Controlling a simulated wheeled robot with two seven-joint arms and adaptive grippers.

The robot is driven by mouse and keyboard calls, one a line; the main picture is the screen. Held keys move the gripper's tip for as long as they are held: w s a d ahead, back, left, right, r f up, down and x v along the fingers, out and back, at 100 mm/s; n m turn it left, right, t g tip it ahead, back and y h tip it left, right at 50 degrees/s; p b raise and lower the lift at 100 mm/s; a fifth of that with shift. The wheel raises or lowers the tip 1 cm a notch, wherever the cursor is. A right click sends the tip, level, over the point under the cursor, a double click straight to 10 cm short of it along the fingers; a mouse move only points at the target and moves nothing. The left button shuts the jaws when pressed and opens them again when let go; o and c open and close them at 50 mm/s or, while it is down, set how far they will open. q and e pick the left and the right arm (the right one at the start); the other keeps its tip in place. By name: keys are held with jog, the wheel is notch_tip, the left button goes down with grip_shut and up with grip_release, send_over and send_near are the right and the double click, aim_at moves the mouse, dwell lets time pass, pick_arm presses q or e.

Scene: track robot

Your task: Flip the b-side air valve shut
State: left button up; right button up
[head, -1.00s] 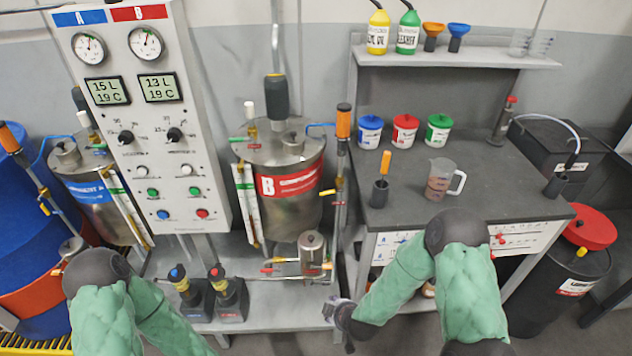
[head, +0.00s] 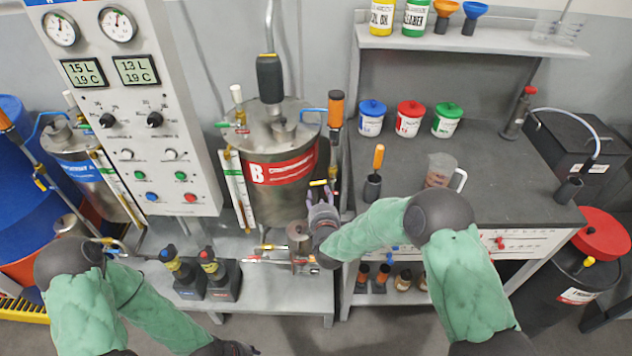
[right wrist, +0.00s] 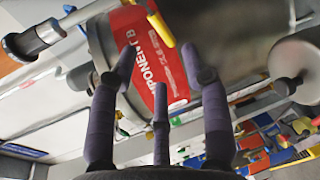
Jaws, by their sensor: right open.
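The B tank (head: 283,170) has a red label and stands left of a thin upright pipe with an orange-and-black top (head: 336,108). A yellow valve lever (head: 318,183) sits by this pipe at the tank's right side; it shows in the right wrist view (right wrist: 161,29) in front of the tank's red label. I take it as the b-side air valve. My right gripper (head: 322,202) is just below the lever. In the right wrist view its fingers (right wrist: 158,68) are spread and empty, apart from the lever. My left gripper (head: 232,348) is partly cut off at the bottom edge; its fingers are unclear.
The gauge panel (head: 130,110) stands left of the B tank. Two dark pump bottles (head: 222,278) and a small metal pot (head: 299,236) stand on the low grey shelf. The workbench (head: 480,170) with lidded tubs and a jug is close on the right.

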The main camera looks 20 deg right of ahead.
aim_at(317, 183)
jog(key=b+x, duration=0.1)
jog(key=x, duration=0.3)
jog(key=b+x, duration=0.1)
jog(key=x, duration=0.3)
jog(key=shift+f, duration=0.25)
jog(key=shift+w+d+b, duration=0.1)
jog(key=shift+w+b, duration=0.25)
jog(key=shift+w, duration=0.2)
grip_shut()
